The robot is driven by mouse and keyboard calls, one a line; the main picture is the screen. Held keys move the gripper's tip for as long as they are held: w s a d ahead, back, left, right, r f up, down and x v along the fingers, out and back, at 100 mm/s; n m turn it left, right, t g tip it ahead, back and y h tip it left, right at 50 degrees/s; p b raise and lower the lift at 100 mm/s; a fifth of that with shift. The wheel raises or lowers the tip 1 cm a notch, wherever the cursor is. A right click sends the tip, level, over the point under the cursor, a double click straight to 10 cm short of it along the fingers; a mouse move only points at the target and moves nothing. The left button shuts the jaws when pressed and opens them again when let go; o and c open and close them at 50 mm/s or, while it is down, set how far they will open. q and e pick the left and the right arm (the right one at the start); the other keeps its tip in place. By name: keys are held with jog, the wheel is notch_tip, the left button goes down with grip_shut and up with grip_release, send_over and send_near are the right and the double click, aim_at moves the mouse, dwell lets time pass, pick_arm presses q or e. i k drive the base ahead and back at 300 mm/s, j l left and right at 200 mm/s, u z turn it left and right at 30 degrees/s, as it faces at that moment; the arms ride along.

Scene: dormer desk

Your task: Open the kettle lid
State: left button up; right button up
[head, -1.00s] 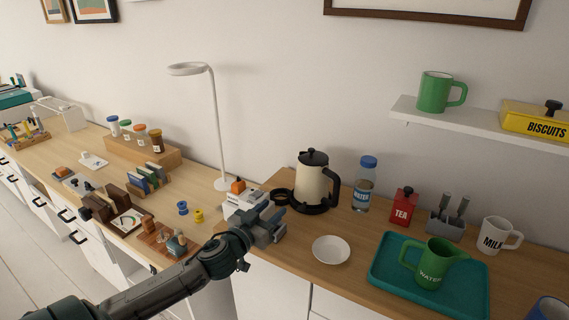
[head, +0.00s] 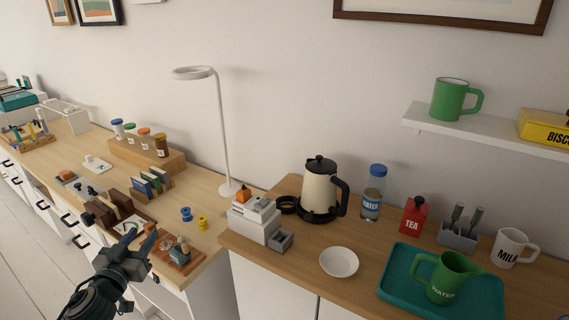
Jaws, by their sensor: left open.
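The kettle (head: 318,190) is cream with a black handle on its right side and stands upright on a black base. Its black lid (head: 320,164) with a small knob sits on top and looks shut. My left gripper (head: 138,239) is open and empty at the lower left, over the front edge of the desk, well away from the kettle. My right gripper is not in view.
A water bottle (head: 373,194), red tea tin (head: 414,217) and white saucer (head: 339,262) are nearby. A teal tray (head: 397,283) holds a green pitcher (head: 445,278).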

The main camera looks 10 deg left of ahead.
aim_at(322, 165)
jog(key=j+z, duration=0.15)
jog(key=z, duration=0.25)
jog(key=i+j+z, duration=0.1)
jog(key=z, duration=0.3)
jog(key=j+z, duration=0.3)
jog(key=z, duration=0.15)
